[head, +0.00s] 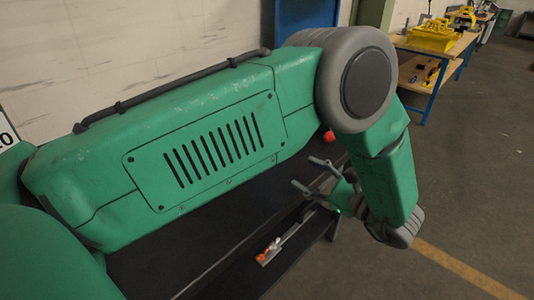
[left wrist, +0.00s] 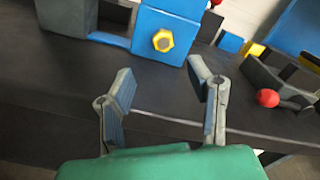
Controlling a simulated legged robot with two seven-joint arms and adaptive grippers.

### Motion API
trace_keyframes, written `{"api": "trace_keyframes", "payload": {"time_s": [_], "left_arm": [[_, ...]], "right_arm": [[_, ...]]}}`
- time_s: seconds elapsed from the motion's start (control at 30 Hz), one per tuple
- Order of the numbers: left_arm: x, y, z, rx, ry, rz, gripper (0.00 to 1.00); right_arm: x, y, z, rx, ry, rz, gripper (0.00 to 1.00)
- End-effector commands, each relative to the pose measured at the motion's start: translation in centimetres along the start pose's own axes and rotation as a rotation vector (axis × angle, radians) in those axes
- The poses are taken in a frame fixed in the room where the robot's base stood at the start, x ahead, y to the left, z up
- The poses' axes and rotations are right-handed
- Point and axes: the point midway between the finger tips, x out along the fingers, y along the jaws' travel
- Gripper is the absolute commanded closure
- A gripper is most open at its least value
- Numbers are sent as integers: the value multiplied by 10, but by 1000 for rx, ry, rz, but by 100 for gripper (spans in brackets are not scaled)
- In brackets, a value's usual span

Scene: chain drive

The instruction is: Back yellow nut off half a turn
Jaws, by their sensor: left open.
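The yellow nut (left wrist: 163,40) is a hexagon with a grey centre, on the face of a blue block (left wrist: 178,18) in the left wrist view. My left gripper (left wrist: 158,82) is open and empty. Its two fingers point toward the blue block, with the nut beyond the gap between them and apart from both. In the head view the left gripper (head: 312,174) shows small beyond my green arm, over the dark bench top. The nut is not visible in the head view; my arm covers much of the bench. My right gripper is not in view.
A red ball-shaped knob (left wrist: 267,97) lies right of the gripper, near grey parts. A small blue block (left wrist: 230,42) and a yellow piece (left wrist: 256,49) are at upper right. The dark bench top (left wrist: 50,105) is clear at left. A workbench with yellow items (head: 432,38) stands far off.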

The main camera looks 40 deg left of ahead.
Motion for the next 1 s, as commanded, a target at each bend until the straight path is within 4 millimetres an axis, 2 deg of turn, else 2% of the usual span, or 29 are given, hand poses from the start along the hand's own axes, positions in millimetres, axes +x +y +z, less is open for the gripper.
{"api": "trace_keyframes", "payload": {"time_s": [0.17,0.4,0.6,1.0], "left_arm": [[30,-2,2,-1,-7,-4,53],[87,0,0,-3,-1,0,53],[119,2,-3,-3,7,3,53],[121,0,-1,-2,0,-2,53]], "right_arm": [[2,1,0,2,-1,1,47],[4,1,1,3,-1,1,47],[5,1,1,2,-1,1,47],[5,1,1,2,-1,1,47]]}}
